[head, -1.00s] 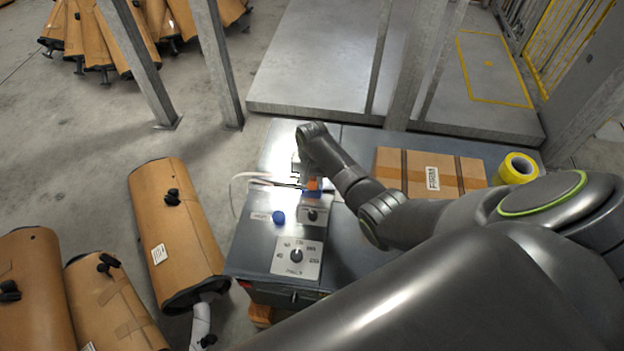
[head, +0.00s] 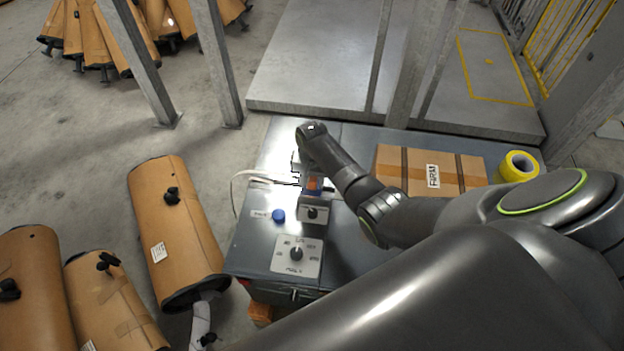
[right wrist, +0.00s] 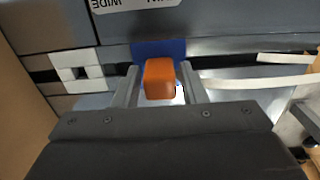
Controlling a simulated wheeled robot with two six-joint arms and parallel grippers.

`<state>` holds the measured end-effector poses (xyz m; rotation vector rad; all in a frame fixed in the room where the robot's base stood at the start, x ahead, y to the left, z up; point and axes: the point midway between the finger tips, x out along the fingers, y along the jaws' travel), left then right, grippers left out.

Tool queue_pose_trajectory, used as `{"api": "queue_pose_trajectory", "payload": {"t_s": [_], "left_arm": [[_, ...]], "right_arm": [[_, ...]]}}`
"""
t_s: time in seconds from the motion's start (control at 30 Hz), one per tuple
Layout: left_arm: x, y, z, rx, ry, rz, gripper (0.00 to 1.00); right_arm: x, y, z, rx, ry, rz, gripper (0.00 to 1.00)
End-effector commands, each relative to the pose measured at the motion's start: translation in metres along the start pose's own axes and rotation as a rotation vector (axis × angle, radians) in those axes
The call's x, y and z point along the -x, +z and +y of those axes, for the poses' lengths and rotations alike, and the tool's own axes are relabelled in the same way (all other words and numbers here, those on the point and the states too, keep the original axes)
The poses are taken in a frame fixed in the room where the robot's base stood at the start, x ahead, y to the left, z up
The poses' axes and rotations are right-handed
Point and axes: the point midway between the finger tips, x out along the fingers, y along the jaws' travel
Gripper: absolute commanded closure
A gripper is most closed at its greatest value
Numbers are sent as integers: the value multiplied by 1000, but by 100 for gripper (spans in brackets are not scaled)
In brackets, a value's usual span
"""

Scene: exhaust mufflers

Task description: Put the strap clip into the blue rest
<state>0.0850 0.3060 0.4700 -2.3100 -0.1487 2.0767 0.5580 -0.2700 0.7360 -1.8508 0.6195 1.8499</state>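The orange block, which I take to be the strap clip (right wrist: 159,78), stands between the two fingers of my right gripper (right wrist: 158,82). Narrow gaps show on both sides of it, so the fingers look open around it. The blue rest (right wrist: 158,48) shows directly behind the clip in the right wrist view. In the head view the clip (head: 313,184) shows as a small orange patch beside the blue. My right gripper (head: 302,180) points down there, partly hidden by its own wrist. Whether the clip is fully seated in the rest cannot be told. My left gripper is not in view.
The grey bench (head: 262,245) carries a blue button (head: 278,215), a dial plate (head: 297,255), a cardboard box (head: 432,170) and yellow tape (head: 518,165). White straps (right wrist: 255,80) run beside the gripper. A white buckle-like piece (right wrist: 82,72) lies on the other side.

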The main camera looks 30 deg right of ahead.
Motion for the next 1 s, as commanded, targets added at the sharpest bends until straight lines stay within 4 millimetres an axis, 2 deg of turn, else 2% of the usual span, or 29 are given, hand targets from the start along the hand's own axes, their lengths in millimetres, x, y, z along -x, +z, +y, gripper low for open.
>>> {"api": "queue_pose_trajectory", "payload": {"t_s": [0.03, 0.1, 0.37, 0.53, 0.67, 1.0], "left_arm": [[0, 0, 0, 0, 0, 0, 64], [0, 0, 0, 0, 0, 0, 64], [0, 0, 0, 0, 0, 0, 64], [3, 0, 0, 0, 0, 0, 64], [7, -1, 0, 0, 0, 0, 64], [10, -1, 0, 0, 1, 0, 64]], "right_arm": [[0, 0, 0, 0, 0, 0, 55], [0, 0, 0, 0, 0, 0, 48], [1, 0, 0, 0, 0, 0, 48], [12, -1, 0, 0, -1, 2, 48], [32, 0, 0, 1, -2, 2, 48], [104, -1, 0, 1, -3, 6, 48]]}}
